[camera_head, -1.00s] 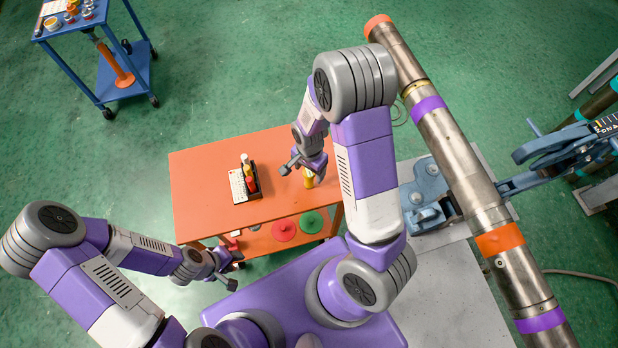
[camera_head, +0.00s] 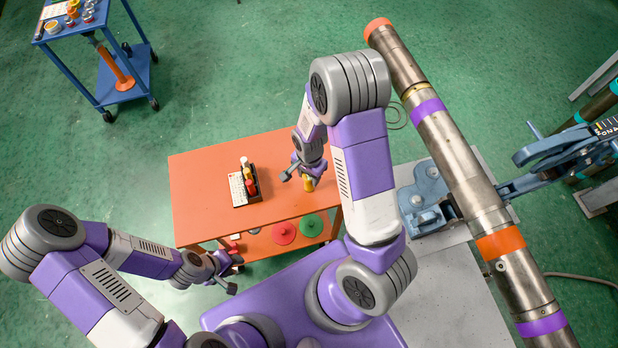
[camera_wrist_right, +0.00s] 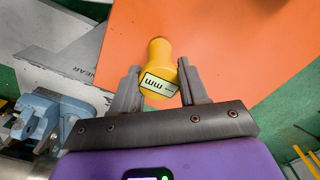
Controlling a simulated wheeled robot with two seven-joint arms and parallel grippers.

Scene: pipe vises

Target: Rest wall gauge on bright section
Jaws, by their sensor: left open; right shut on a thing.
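The wall gauge (camera_wrist_right: 161,68) is a yellow, knob-shaped piece with a white label reading "mm". My right gripper (camera_wrist_right: 157,80) is shut on it, with one finger on each side. In the head view, the gauge (camera_head: 308,184) shows under my right gripper (camera_head: 300,178), at the right part of the orange table; I cannot tell whether it touches the top. The long metal pipe (camera_head: 452,152) lies to the right, with shiny steel stretches between purple and orange bands. My left gripper (camera_head: 233,275) is open and empty near the table's front left corner.
The orange table (camera_head: 215,165) also bears a black holder with bottles (camera_head: 250,182) and a white card (camera_head: 237,188). A blue vise (camera_head: 425,200) stands by the pipe. A blue cart (camera_head: 85,45) is far left.

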